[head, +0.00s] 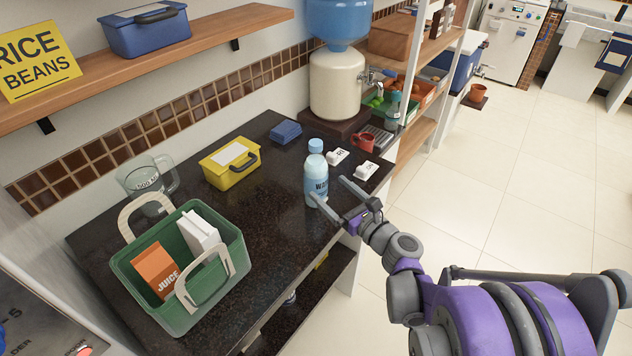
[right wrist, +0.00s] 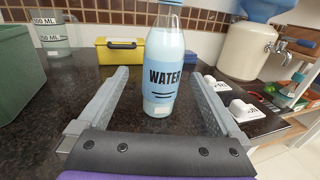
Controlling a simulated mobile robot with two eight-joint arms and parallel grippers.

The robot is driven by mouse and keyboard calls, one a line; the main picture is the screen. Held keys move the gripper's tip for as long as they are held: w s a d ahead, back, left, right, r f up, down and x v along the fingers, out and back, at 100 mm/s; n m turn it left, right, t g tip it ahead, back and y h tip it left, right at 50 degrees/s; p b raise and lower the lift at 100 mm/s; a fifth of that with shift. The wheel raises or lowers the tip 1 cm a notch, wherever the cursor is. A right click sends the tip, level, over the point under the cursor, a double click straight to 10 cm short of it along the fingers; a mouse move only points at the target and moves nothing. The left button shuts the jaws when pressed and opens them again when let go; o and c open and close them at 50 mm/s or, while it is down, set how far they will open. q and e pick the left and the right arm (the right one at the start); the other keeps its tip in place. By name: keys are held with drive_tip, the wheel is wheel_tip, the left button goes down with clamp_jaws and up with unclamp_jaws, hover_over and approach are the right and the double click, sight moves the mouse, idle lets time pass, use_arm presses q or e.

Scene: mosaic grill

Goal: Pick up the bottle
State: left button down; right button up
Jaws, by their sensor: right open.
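The bottle (head: 316,174) is light blue with a blue cap and a "WATER" label, upright on the dark counter (head: 275,225) near its front edge. In the right wrist view the bottle (right wrist: 163,75) stands between the two fingers of my right gripper (right wrist: 163,100), with a gap visible on each side. In the head view my right gripper (head: 328,190) reaches in from the right at the bottle and is open. The bottle's top is cut off in the right wrist view. My left gripper is not in view.
A green basket (head: 235,250) with a juice carton stands left on the counter. A yellow box (head: 229,182), a glass jug (head: 142,178), two white shakers (head: 337,156) and a red mug (head: 363,142) stand around the bottle. A water dispenser (head: 337,85) is behind. A wooden shelf (head: 215,40) hangs above.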

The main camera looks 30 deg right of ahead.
sight(322, 181)
drive_tip(key=w, duration=0.5)
drive_tip(key=shift+a, duration=0.3)
drive_tip(key=w, duration=0.1)
drive_tip(key=w+p, duration=0.1)
drive_tip(key=w, duration=0.3)
drive_tip(key=shift+r, duration=0.3)
drive_tip(key=shift+w, duration=0.25)
clamp_jaws()
